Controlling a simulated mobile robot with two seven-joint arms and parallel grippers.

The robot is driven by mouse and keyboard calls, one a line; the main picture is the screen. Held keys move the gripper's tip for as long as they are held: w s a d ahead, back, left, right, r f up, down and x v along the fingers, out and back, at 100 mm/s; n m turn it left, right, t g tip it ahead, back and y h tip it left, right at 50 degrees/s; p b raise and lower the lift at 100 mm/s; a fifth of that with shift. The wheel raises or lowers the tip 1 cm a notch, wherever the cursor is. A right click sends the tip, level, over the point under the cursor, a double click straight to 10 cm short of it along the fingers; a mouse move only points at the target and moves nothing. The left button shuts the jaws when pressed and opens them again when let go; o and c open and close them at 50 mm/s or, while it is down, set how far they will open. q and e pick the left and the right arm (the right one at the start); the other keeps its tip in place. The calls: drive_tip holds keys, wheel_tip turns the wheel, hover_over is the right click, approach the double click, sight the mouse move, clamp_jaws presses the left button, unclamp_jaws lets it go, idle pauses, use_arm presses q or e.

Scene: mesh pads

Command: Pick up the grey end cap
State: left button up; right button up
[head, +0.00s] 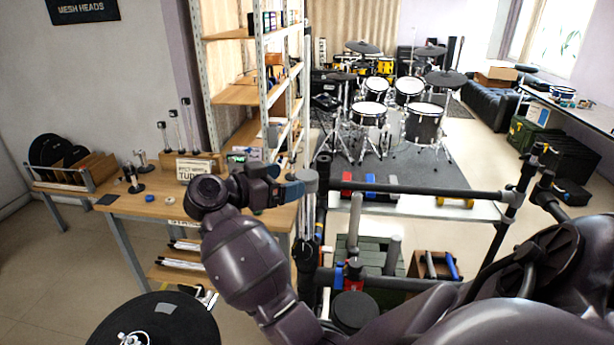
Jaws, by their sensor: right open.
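The grey end cap (309,179) shows as a light grey cylinder at the top of a dark upright tube, near the middle of the picture. My right gripper (298,188) has blue-grey fingers and points right toward the cap. Its fingertips are just left of the cap in the picture; I cannot tell whether they touch it or reach around it. The gripper is open. The far finger is mostly hidden. My left gripper is not in view.
A black rack tube (420,189) runs right from near the cap. A wooden workbench (140,205) with small parts stands on the left, with a metal shelf unit (238,96) behind. A drum kit (392,118) stands farther back. A black round pad (160,325) is at lower left.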

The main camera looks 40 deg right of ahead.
sight(297, 178)
drive_tip(key=shift+s+d+f+p, duration=0.1)
drive_tip(key=shift+d+f+p, duration=0.1)
drive_tip(key=shift+d, duration=0.85)
drive_tip(key=shift+s+d+f+p, duration=0.15)
drive_tip(key=shift+d+f+p, duration=0.1)
drive_tip(key=shift+d, duration=0.85)
drive_tip(key=shift+s+d+f+p, duration=0.1)
drive_tip(key=shift+d+f+p, duration=0.1)
drive_tip(key=shift+d, duration=0.85)
drive_tip(key=c, duration=1)
